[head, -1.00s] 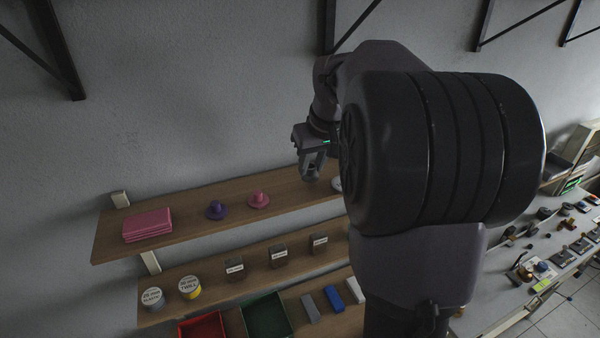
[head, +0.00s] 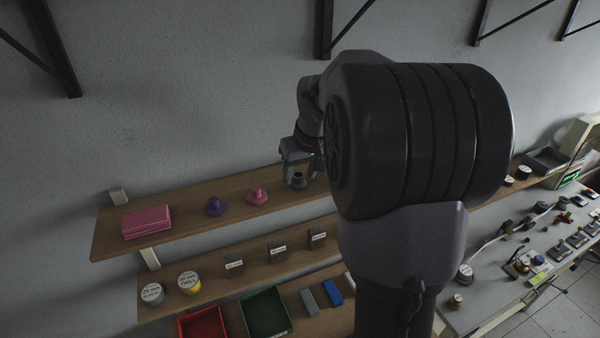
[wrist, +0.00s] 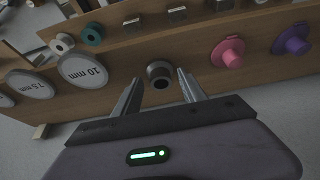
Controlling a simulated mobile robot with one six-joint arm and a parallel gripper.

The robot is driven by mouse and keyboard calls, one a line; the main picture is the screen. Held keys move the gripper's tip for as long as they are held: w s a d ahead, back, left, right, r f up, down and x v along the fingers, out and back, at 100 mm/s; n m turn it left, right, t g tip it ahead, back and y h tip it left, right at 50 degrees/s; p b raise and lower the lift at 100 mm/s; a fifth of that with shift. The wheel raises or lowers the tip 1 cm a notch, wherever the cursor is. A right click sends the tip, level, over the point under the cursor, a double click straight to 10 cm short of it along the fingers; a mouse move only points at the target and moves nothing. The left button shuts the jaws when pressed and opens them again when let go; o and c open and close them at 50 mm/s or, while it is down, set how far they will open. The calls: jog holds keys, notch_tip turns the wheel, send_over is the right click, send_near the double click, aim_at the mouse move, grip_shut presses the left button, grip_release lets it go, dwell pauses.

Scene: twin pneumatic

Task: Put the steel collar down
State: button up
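The steel collar (head: 298,181) is a short dark grey ring standing on the top wooden shelf (head: 170,238), right of the pink knobbed piece. In the wrist view the collar (wrist: 159,74) shows its round hole, just ahead of and between my fingertips. My gripper (wrist: 159,80) is open, with a gap visible on each side of the collar. In the head view my gripper (head: 297,166) is close above and behind the collar, and my arm hides the shelf to its right.
A pink knobbed piece (head: 257,195), a purple one (head: 215,206) and a pink stack (head: 147,222) sit to the left on the same shelf. The wrist view shows a "10 mm" disc (wrist: 82,70) and a teal ring (wrist: 92,34) on the collar's other side.

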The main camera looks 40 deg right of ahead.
jog(key=shift+r, duration=0.35)
jog(key=v, duration=1.2)
jog(key=s+a+f+t+y, duration=0.1)
jog(key=s+a, duration=0.3)
jog(key=a, duration=0.6)
jog(key=s+a+f+y, duration=0.1)
jog(key=s+a, duration=0.4)
jog(key=a, duration=0.4)
jog(key=s+a+f+m+y, duration=0.1)
jog(key=s+a+f, duration=0.5)
jog(key=s+a, duration=0.35)
notch_tip(320, 180, down, 40)
jog(key=d+b, duration=0.1)
jog(key=b, duration=3.8)
jog(key=shift+m, duration=0.3)
